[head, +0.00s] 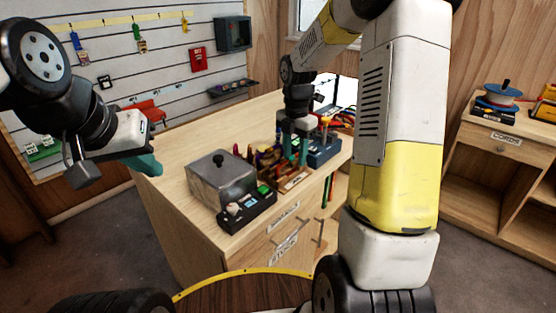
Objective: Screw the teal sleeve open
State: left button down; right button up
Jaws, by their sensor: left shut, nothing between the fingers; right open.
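I cannot make out the teal sleeve; it is too small or hidden among the items on the bench. My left gripper (152,166), with teal fingers, is shut and empty, off the left end of the wooden bench (190,147). My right gripper (295,152) is open and points down over the crowded part of the bench, among small tools and trays. Its teal fingers stand apart, and I cannot tell what lies between them.
A grey metal box (221,180) with a black knob and a black tray (246,212) of small items stand at the bench's front. A blue box (324,150) is right of my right gripper. The bench's left end is clear.

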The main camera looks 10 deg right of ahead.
aim_at(290, 159)
jog(key=shift+s+d, duration=0.2)
jog(key=shift+s, duration=0.05)
jog(key=shift+f, duration=0.2)
jog(key=shift+f, duration=1.25)
jog(key=shift+w+a, duration=0.75)
jog(key=shift+w, duration=0.2)
jog(key=shift+r, duration=0.1)
jog(key=shift+s+d+r, duration=0.1)
jog(key=shift+s+r, duration=0.1)
jog(key=shift+r, duration=0.5)
jog(key=shift+s+d+r, duration=0.1)
jog(key=shift+s+r, duration=0.1)
jog(key=shift+r, duration=0.45)
